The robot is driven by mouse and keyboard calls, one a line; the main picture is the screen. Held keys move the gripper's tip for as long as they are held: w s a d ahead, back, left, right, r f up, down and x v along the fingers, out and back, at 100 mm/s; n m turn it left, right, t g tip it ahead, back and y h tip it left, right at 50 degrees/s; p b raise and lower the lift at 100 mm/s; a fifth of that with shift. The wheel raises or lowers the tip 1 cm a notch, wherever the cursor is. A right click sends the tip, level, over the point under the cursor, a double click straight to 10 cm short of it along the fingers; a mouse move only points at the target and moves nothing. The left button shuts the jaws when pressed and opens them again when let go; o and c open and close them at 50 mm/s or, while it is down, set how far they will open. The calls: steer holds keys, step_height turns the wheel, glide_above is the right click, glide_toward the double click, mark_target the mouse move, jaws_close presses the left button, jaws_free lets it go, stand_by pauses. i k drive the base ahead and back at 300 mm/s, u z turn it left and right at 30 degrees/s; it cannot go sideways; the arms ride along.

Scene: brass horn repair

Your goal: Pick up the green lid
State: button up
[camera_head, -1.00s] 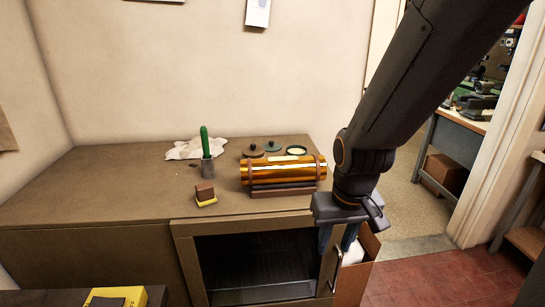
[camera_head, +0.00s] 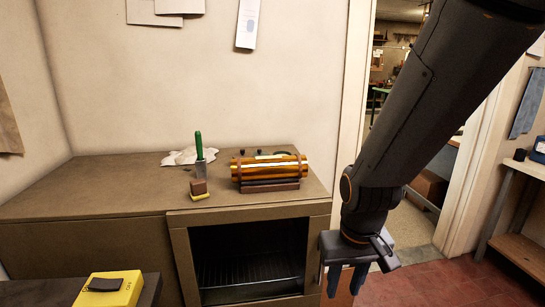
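The lids lie on the brown cabinet top (camera_head: 100,190), behind a shiny brass tube (camera_head: 270,168) that hides most of them. Two small dark knobs show above the tube, one at the left and the other (camera_head: 259,152) at the middle. The middle knob sits where a green lid was visible in the earlier view; its disc is now hidden. A thin dark green rim (camera_head: 283,152) shows to its right. My gripper (camera_head: 347,281) points down in front of and right of the cabinet, its two fingers apart and nothing visible between them. It is well away from the lids.
The brass tube rests on a dark cradle (camera_head: 270,186) near the cabinet's right end. Below is an open, shelved compartment (camera_head: 245,262).

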mark_target(260, 152)
steer(key=z, duration=0.75)
steer(key=i, duration=0.75)
steer(key=u, duration=0.55)
